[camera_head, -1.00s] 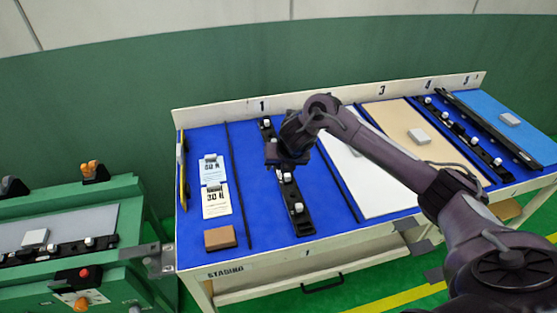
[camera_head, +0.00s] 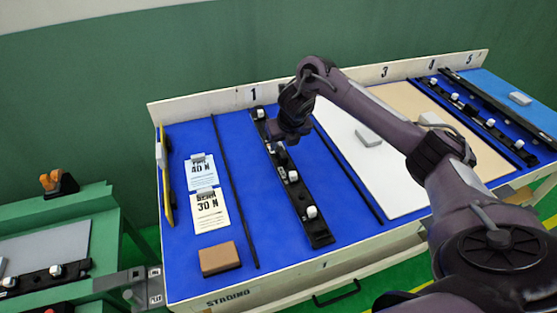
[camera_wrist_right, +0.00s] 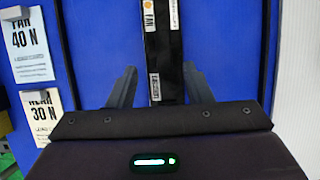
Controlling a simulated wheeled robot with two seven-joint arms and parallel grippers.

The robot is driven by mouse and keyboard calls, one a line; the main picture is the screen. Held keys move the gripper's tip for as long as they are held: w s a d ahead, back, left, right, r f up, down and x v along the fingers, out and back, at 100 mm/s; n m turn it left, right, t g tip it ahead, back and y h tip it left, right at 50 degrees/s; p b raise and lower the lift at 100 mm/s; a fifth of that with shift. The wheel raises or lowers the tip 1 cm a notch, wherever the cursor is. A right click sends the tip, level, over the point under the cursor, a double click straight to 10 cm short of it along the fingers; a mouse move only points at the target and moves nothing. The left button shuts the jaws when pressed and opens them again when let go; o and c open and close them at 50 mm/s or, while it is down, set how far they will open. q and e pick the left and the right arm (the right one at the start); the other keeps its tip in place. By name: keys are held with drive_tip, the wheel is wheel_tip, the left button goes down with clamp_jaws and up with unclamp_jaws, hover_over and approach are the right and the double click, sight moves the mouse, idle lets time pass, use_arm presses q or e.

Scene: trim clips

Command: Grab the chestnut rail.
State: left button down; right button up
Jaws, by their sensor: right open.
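A black rail (camera_head: 302,194) with several white clips lies lengthwise on the blue mat in bay 1. No rail in view looks clearly chestnut-brown. My right gripper (camera_head: 288,137) is over the far half of this rail and hides part of it. In the right wrist view my right gripper (camera_wrist_right: 160,87) is open, with one finger on each side of a black rail (camera_wrist_right: 163,55) carrying white labels. One label has an orange round mark and partly legible text. The fingers do not appear to touch the rail; their height above it is unclear. My left gripper is not in view.
Left of the rail are a thin black strip (camera_head: 233,190), two cards (camera_head: 210,212) and a brown block (camera_head: 220,259). A white panel (camera_head: 385,175) with a grey block lies right. More black rails (camera_head: 480,120) lie farther right. A green bench (camera_head: 60,225) stands left.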

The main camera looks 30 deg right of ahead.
sight(282, 152)
drive_tip(key=x, duration=0.7)
drive_tip(key=shift+s+d+p, duration=0.1)
drive_tip(key=shift+d+p, duration=0.2)
drive_tip(key=shift+r, duration=0.1)
drive_tip(key=shift+c, duration=0.3)
clamp_jaws()
